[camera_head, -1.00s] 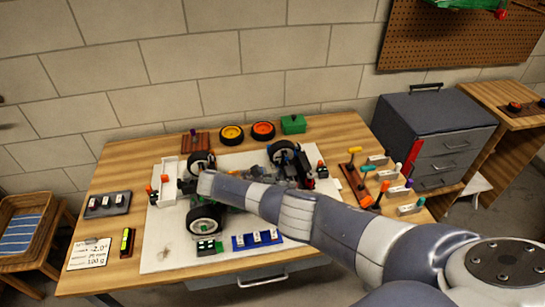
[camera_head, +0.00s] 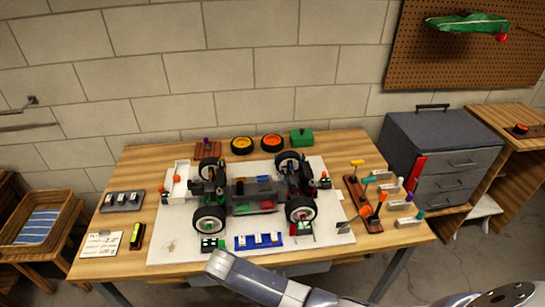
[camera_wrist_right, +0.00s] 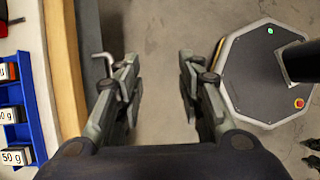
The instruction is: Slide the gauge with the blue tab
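I cannot single out a gauge with a blue tab at this size. Small blue parts show on the car chassis (camera_head: 252,188), which stands on the white mat (camera_head: 180,247). Several pale blocks (camera_head: 407,222) with teal, white and purple tops stand at the table's right end. My right arm comes in from the bottom right of the head view, its bend just in front of the table. My right gripper (camera_wrist_right: 160,85) is open and empty in the wrist view, over the floor beside the table's front edge. My left gripper is not in view.
A blue tray (camera_head: 258,241) of labelled weights lies near the front edge. A tool rack (camera_head: 363,205) with coloured handles stands right of the mat. A metal hook-shaped piece (camera_wrist_right: 103,65) sticks out near the gripper. A grey drawer cabinet (camera_head: 440,150) stands to the right.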

